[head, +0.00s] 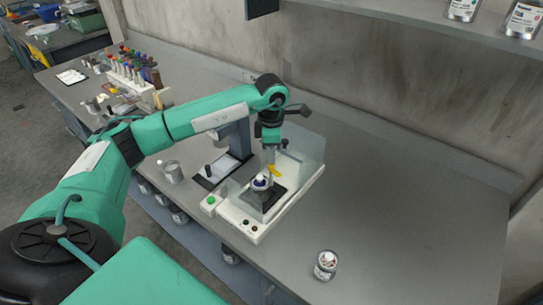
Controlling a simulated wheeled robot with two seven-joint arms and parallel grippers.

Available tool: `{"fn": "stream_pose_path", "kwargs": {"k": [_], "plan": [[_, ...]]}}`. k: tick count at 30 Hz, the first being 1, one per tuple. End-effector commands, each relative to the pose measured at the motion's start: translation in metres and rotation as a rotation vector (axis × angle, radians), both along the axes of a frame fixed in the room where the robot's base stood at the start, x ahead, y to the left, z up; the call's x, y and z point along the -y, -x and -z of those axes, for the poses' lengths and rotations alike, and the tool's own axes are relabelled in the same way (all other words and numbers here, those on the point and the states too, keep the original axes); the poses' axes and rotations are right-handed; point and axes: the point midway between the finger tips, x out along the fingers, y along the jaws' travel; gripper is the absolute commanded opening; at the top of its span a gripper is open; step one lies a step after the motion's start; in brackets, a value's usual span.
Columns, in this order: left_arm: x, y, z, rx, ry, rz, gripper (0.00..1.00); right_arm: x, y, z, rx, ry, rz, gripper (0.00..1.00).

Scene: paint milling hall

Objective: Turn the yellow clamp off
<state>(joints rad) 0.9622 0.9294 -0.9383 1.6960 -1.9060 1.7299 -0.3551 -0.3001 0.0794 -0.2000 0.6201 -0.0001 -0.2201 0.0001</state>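The yellow clamp (275,171) is a small yellow piece on a white bench machine (249,232) with a clear guard (306,144). It sits just above a small white and blue container (260,182) on the machine's dark plate. My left gripper (270,160) points straight down from above, with its tip right at the clamp. The tip partly hides the clamp, and I cannot tell whether they touch. The fingers are too small to tell open from shut. My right gripper is not in view.
A green button (211,200) is on the machine's left front corner. A metal cup (172,171) stands to the left, and a jar (326,265) stands front right. A rack of coloured bottles (127,75) is at the far left. The grey bench (420,220) is clear at right.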

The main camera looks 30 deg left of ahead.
Motion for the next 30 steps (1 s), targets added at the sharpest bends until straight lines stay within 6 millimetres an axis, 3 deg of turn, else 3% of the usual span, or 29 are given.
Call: {"fn": "stream_pose_path", "kwargs": {"k": [7,17,18,23,30], "plan": [[0.000,0.000,0.029,0.000,0.000,-0.001,0.30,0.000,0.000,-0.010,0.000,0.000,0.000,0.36],[0.000,0.000,0.035,0.001,0.001,0.000,0.30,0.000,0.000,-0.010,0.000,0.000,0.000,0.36],[0.000,0.000,0.035,0.001,0.001,0.000,0.28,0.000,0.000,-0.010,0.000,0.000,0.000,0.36],[0.000,0.000,0.034,0.001,0.001,0.000,0.00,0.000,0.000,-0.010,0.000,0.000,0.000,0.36],[0.000,-0.001,0.036,0.003,0.000,-0.067,0.00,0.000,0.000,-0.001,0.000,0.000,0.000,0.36]]}}
